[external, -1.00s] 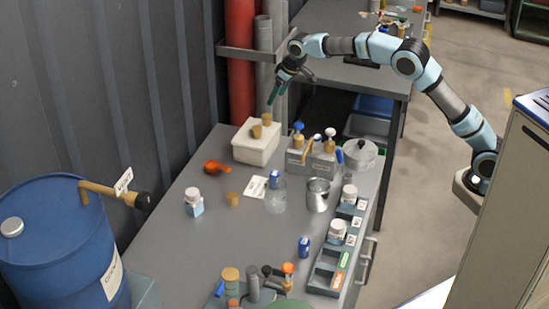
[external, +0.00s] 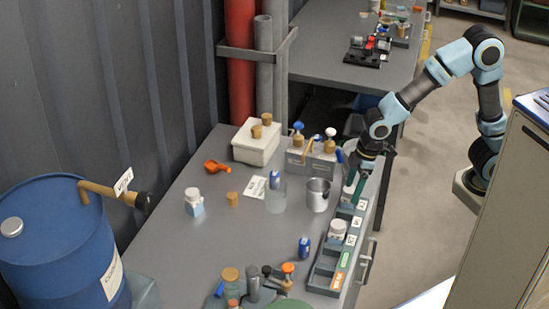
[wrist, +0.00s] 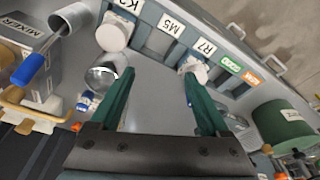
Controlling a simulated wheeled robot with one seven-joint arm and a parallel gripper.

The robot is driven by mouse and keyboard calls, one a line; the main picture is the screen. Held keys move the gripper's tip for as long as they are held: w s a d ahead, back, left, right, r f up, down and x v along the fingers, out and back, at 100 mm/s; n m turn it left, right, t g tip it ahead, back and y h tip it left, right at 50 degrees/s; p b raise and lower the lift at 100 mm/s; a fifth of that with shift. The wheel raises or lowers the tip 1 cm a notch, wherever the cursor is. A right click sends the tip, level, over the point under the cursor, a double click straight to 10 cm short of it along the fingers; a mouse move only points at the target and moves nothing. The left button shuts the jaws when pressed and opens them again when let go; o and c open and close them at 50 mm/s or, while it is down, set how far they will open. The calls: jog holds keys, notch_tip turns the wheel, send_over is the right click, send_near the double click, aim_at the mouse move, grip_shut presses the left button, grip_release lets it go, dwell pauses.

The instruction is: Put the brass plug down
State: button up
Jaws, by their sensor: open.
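Two brass-coloured plugs stand on top of the white box (external: 256,150) at the back of the bench: one at its rear (external: 267,119), one nearer its front (external: 256,131). A similar brass-coloured piece (external: 233,199) stands on the bench top. I cannot tell which is the task's plug. My gripper (external: 353,191) is over the labelled rack at the bench's right edge, well away from the box. In the wrist view my gripper (wrist: 160,80) has its green fingers wide apart with nothing held between them. No brass plug shows clearly there.
The rack (external: 325,279) holds white jars, one (external: 338,230) clear in the external view; another jar (wrist: 114,34) shows in the wrist view. A metal cup (external: 317,195), clear beaker (external: 276,197) and grey caddy (external: 311,163) stand close by.

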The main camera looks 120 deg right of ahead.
jog(key=s+a+f+n, duration=0.3)
jog(key=s+a, duration=0.8)
jog(key=s, duration=0.1)
jog(key=shift+a+f+g+y, duration=0.2)
jog(key=shift+f+g+y, duration=0.1)
jog(key=shift+f, duration=0.05)
